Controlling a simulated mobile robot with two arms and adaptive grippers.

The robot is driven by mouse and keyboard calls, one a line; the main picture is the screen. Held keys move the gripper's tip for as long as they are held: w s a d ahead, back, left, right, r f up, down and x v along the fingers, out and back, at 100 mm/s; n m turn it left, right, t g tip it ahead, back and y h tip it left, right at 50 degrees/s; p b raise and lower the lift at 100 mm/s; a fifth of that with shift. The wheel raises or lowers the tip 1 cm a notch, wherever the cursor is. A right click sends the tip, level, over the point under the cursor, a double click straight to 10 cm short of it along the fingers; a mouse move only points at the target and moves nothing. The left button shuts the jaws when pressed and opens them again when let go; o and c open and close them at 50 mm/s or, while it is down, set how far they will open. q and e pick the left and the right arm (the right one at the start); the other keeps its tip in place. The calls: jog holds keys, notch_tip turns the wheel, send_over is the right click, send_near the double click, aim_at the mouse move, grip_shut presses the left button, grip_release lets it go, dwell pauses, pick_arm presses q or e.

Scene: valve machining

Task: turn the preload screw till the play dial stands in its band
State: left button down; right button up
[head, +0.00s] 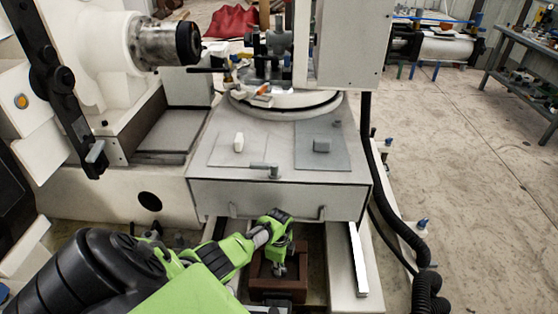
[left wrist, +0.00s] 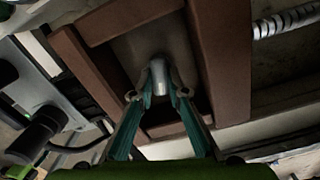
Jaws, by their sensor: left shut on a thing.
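My left gripper (head: 279,268) reaches down under the front of the machine's grey slide (head: 225,195), into a brown frame (head: 262,292). In the left wrist view its two fingers (left wrist: 163,97) are closed on either side of a short silver rounded pin, which I take for the preload screw (left wrist: 159,75). The screw stands within the brown frame (left wrist: 222,70); my gripper hides most of it in the head view. I cannot make out a play dial or its band in either view. My right gripper is not in view.
A white rail (head: 358,262) and a black hose (head: 400,227) are right of the frame. The floor at the right is mostly clear.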

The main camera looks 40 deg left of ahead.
pick_arm(q)
jog(key=shift+m, duration=0.3)
jog(key=c, duration=2)
grip_release()
jog(key=shift+o, duration=0.2)
jog(key=shift+r, duration=0.55)
notch_tip(320, 180, up, 11)
jog(key=shift+f, duration=0.1)
